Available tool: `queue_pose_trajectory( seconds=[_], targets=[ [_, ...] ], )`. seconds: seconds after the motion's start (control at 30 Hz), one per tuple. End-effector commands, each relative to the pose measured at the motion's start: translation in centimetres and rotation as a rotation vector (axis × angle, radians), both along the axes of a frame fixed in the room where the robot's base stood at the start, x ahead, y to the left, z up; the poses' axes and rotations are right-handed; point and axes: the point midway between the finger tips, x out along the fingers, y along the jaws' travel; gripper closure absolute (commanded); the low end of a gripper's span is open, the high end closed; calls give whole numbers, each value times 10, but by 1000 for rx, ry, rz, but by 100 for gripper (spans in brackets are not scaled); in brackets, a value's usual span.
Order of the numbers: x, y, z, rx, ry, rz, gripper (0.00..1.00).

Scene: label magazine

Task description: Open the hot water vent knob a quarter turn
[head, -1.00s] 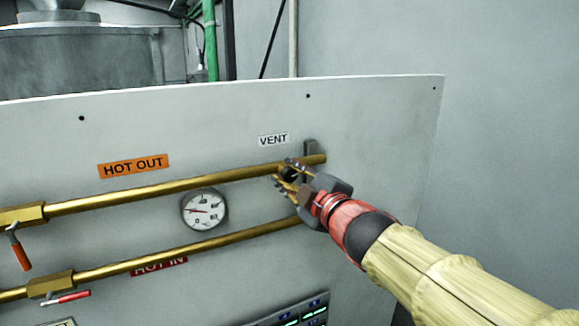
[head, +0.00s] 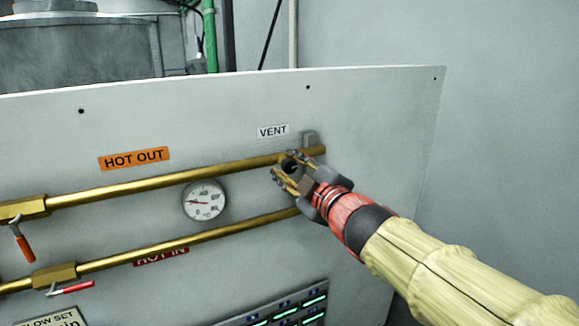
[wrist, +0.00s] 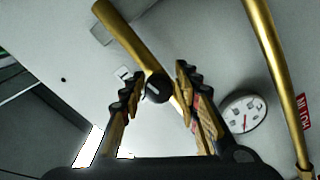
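The vent knob (wrist: 157,88) is a small round black knob with a pale line across its face, mounted on the upper brass pipe (head: 170,184) below the VENT label (head: 273,131). In the head view the knob (head: 290,166) is partly hidden by my gripper (head: 283,163). In the wrist view my gripper (wrist: 159,76) is open, with one finger on each side of the knob. Narrow gaps seem to show between the fingers and the knob, so I cannot see firm contact.
A round dial gauge (head: 204,201) sits left of the knob between the upper pipe and the lower brass pipe (head: 200,234). Valves with an orange-red handle (head: 24,248) and a red handle (head: 72,287) are at the far left. Lit controls (head: 285,308) are below.

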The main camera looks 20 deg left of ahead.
Motion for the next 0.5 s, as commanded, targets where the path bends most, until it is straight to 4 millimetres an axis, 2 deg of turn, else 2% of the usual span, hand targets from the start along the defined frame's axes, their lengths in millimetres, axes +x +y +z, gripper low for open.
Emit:
queue_pose_trajectory(
  seconds=[0.17, 0.5],
  targets=[
    [0, 0, 2, 2, -3, 1, 56],
    [-2, -2, 3, 2, -3, 0, 56]
  ],
)
